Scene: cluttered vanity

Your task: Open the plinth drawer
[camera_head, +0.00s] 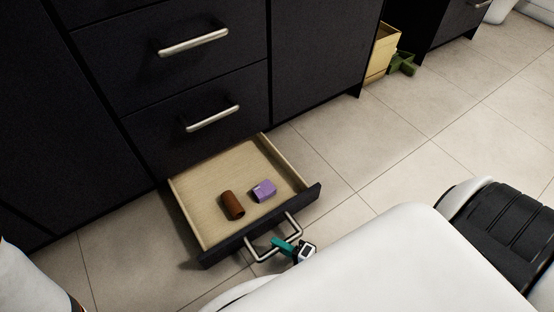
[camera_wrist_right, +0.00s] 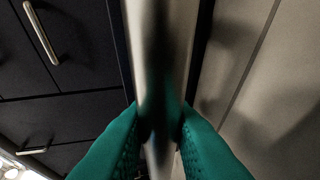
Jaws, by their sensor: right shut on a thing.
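The plinth drawer (camera_head: 204,209) is the lowest drawer of the dark cabinet, at floor level. It stands pulled well out, with its light wood inside showing. Its dark front carries a silver bar handle (camera_head: 262,257). My right gripper (camera_head: 290,245), with teal fingers, is at this handle. In the right wrist view the teal fingers (camera_wrist_right: 160,135) are shut on the handle bar (camera_wrist_right: 160,60), one on each side. A brown cylinder (camera_head: 232,205) and a purple box (camera_head: 264,190) lie in the drawer. My left gripper is not in view.
Two shut drawers with silver handles (camera_head: 194,42) (camera_head: 212,118) are above the open one. The tiled floor (camera_head: 440,120) to the right is clear.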

